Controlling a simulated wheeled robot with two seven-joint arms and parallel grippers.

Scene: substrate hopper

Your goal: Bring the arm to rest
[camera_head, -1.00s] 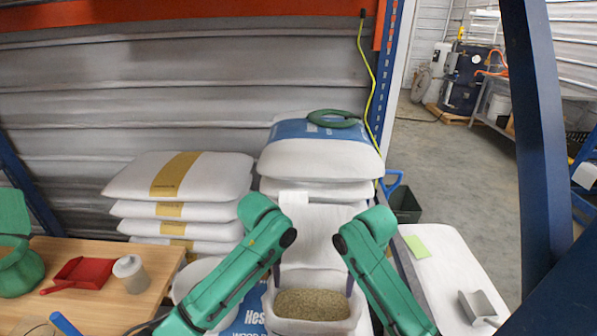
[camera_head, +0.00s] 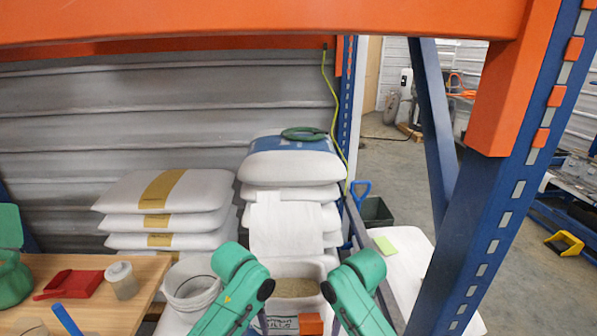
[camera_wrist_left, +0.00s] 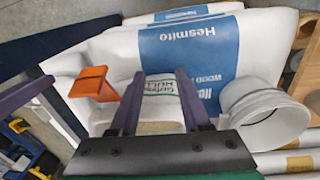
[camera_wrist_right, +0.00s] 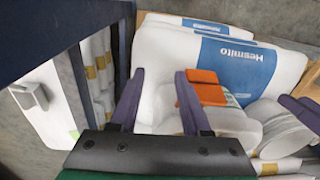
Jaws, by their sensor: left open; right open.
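My left gripper (camera_wrist_left: 161,73) is open, with nothing between its purple fingers. My right gripper (camera_wrist_right: 158,73) is also open and empty. In the head view my two green arms come in low from the left and right, with their wrists bent forward; the fingers are mostly hidden. A white tub (camera_head: 318,268) of grainy tan substrate (camera_head: 295,287) stands between and beyond the arms. An orange piece (camera_head: 311,324) shows low between the arms, also in the left wrist view (camera_wrist_left: 93,83) and beside a finger in the right wrist view (camera_wrist_right: 207,87); I cannot tell whether it touches anything.
An orange beam (camera_head: 250,22) crosses overhead, and a blue rack post (camera_head: 480,235) stands close on the right. White sacks (camera_head: 290,168) are stacked behind. A wooden table (camera_head: 85,305) at left holds a red scoop (camera_head: 72,284) and a jar (camera_head: 121,281). A white bucket (camera_head: 192,285) stands beside it.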

